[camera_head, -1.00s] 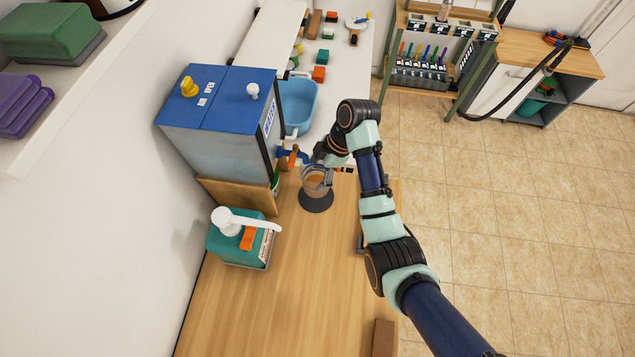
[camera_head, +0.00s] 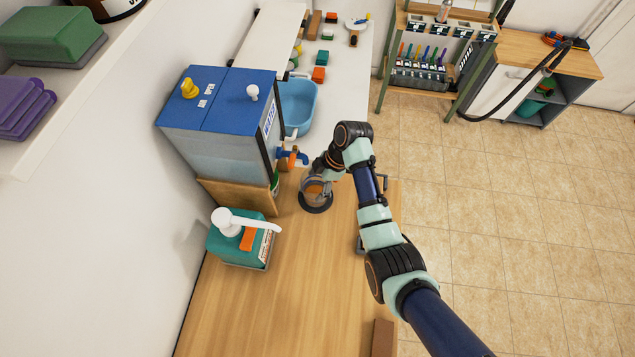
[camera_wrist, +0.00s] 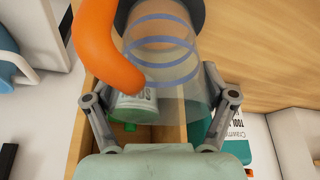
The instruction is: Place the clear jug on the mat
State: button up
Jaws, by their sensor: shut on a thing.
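The clear jug (camera_head: 313,186), with blue rings and what looks like an orange handle (camera_wrist: 103,48), is upright over the dark round mat (camera_head: 317,209). In the wrist view the clear jug (camera_wrist: 172,65) lies between the two fingers of my gripper (camera_wrist: 160,105), which is shut on its body. Its far end overlaps the dark mat (camera_wrist: 192,12). I cannot tell for sure whether its base touches the mat. In the head view my gripper (camera_head: 322,170) is partly hidden behind my own wrist.
A blue-lidded tank (camera_head: 215,115) with a blue and orange tap (camera_head: 291,156) stands behind and left of the jug. A teal pump bottle (camera_head: 240,245) stands at the near left. A blue basin (camera_head: 299,103) lies beyond. The front of the wooden bench (camera_head: 280,310) is mostly clear.

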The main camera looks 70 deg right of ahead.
jog(key=o, duration=1.1)
jog(key=shift+f, duration=0.1)
jog(key=shift+o, duration=0.2)
jog(key=p+v, duration=0.3)
jog(key=v, duration=0.9)
jog(key=shift+p, duration=0.3)
